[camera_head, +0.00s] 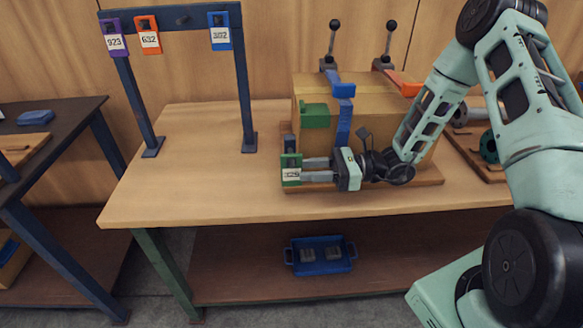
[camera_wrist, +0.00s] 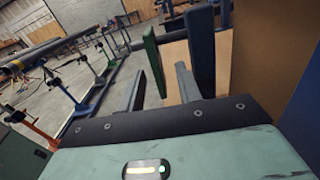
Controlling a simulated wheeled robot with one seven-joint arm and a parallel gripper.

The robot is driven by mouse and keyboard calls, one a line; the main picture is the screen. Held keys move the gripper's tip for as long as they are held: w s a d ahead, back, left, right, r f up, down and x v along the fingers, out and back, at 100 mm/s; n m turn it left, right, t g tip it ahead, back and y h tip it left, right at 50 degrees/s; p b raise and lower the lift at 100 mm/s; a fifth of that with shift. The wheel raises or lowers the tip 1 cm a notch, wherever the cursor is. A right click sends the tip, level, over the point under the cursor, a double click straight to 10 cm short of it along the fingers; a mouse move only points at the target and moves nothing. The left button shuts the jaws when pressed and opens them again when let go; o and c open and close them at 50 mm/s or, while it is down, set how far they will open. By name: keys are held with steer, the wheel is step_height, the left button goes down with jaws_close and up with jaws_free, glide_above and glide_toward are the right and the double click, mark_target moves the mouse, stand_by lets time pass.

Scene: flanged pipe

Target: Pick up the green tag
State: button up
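The green tag (camera_head: 291,176) with a white number label is at the front left of the wooden block fixture on the table. A narrow green strip, apparently the tag seen edge-on, shows in the wrist view (camera_wrist: 154,62), its lower end in the gap between the fingers. My gripper (camera_head: 306,169) comes from the right, its two grey fingers spread apart and their tips close beside the tag. In the wrist view my gripper (camera_wrist: 158,88) also shows a clear gap. I cannot tell whether a finger touches the tag.
A blue post (camera_wrist: 201,50) is close to the right fingertip in the wrist view. The wooden block (camera_head: 370,105) with clamps stands behind my gripper. A rack (camera_head: 180,19) holds purple, orange and blue tags. The table's left part is clear. A blue tray (camera_head: 320,267) sits below.

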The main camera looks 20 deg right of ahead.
mark_target(284, 185)
steer(key=shift+p+x, duration=0.8)
steer(key=shift+x, duration=2.35)
steer(key=shift+s+r, duration=0.1)
steer(key=shift+s, duration=0.05)
jaws_close()
